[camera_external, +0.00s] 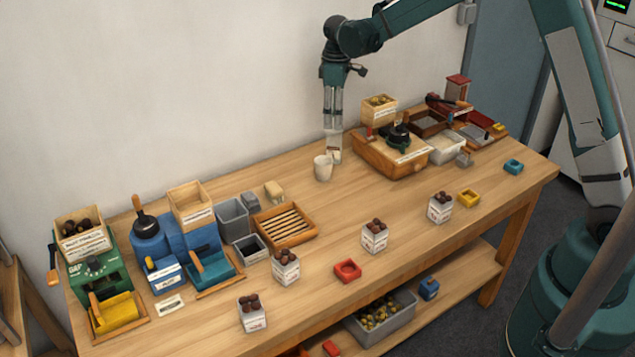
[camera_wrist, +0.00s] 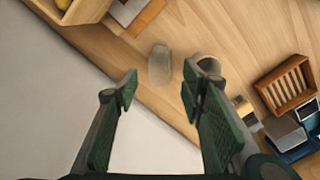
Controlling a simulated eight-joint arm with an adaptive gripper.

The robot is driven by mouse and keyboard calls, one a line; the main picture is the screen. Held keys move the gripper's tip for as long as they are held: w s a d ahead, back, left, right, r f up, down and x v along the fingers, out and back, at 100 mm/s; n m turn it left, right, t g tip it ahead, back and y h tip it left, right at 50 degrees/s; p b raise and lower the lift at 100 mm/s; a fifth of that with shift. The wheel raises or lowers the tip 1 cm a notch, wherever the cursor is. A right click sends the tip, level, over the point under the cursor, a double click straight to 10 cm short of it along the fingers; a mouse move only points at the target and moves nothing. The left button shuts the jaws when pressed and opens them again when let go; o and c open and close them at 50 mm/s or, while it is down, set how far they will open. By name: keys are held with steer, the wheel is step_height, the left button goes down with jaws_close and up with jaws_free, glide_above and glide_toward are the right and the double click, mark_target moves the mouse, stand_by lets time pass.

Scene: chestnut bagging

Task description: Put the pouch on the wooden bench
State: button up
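A small pale upright object, which looks like the pouch (camera_external: 335,156), stands on the wooden bench (camera_external: 345,222) near its back edge, by the wall. My gripper (camera_external: 333,138) points down right above it. In the wrist view, my gripper (camera_wrist: 160,88) has its two fingers apart with nothing between them. The pale pouch (camera_wrist: 160,65) shows just beyond the fingertips, roughly centred in the gap. Whether the fingers touch it I cannot tell.
A pale cup (camera_external: 322,168) stands close beside the pouch, partly behind a finger in the wrist view (camera_wrist: 208,66). A wooden box (camera_external: 372,160) is to the right, a slatted tray (camera_external: 286,225) to the left. Several chestnut-filled boxes line the front.

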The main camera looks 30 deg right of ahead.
steer(key=shift+r, duration=0.1)
stand_by(0.7)
steer(key=s+d+r+m+t, duration=0.2)
steer(key=s+d+r, duration=0.2)
steer(key=s+r, duration=0.6)
steer(key=s+d+r+m+t, duration=0.1)
steer(key=s+d+r+m, duration=0.15)
steer(key=s+r, duration=0.75)
steer(key=s+d+m+t, duration=0.2)
steer(key=s+d, duration=0.1)
steer(key=s, duration=1)
steer(key=s+d+m+t, duration=0.2)
steer(key=s+d, duration=0.1)
steer(key=s, duration=1)
steer(key=shift+f, duration=0.45)
steer(key=shift+s+f+m, duration=0.1)
steer(key=shift+m, duration=0.15)
stand_by(1.1)
